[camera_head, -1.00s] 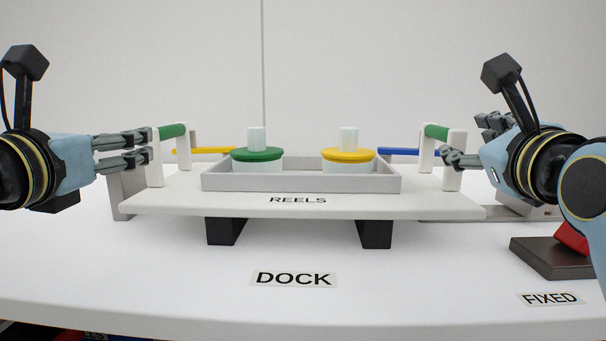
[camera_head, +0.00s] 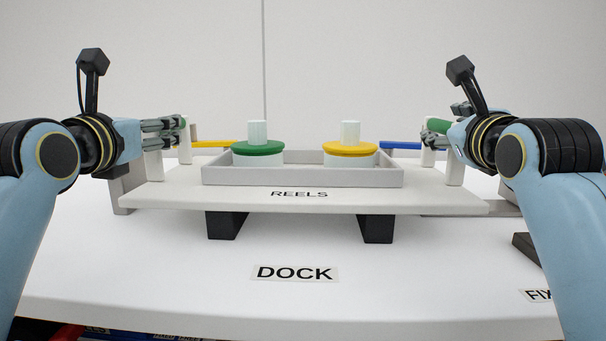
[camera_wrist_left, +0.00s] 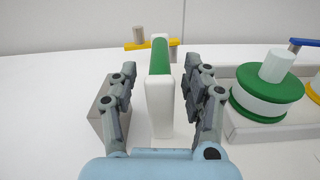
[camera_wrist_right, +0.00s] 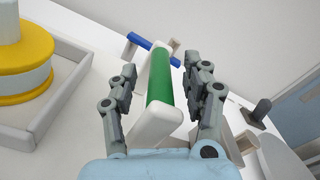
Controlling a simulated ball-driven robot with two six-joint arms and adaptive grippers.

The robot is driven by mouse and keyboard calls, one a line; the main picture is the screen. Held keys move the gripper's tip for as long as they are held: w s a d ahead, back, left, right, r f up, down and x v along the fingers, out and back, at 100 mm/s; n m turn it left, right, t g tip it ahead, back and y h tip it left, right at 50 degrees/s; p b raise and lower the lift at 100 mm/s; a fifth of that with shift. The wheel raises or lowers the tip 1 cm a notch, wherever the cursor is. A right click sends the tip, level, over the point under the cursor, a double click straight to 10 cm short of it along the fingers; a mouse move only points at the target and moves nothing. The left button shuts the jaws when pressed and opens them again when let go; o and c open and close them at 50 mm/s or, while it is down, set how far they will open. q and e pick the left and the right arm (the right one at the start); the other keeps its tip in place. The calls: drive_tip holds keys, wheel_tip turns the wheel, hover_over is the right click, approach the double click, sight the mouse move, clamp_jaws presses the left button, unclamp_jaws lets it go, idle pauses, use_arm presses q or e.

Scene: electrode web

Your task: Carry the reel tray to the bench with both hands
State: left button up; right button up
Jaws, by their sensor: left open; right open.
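The reel tray (camera_head: 300,200), a white board marked REELS, rests on two black blocks above the DOCK label. Its grey-walled bin holds a green-rimmed reel (camera_head: 258,149) and a yellow-rimmed reel (camera_head: 350,149). My left gripper (camera_head: 182,130) is open at the left handle; in the left wrist view its fingers (camera_wrist_left: 157,85) stand either side of the green bar (camera_wrist_left: 160,58), apart from it. My right gripper (camera_head: 430,130) is open at the right handle; in the right wrist view its fingers (camera_wrist_right: 165,80) stand either side of the green bar (camera_wrist_right: 160,80).
A yellow bar (camera_head: 213,144) and a blue bar (camera_head: 400,145) stand behind the tray. The table front around the DOCK label (camera_head: 295,273) is clear.

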use_arm(q)
drive_tip(key=shift+w+d, duration=0.1)
drive_tip(key=shift+w, duration=1.1)
use_arm(e)
drive_tip(key=shift+w+d, duration=0.1)
drive_tip(key=shift+w, duration=1.1)
use_arm(q)
drive_tip(key=shift+c, duration=0.3)
use_arm(e)
drive_tip(key=shift+c, duration=0.3)
use_arm(q)
clamp_jaws()
use_arm(e)
clamp_jaws()
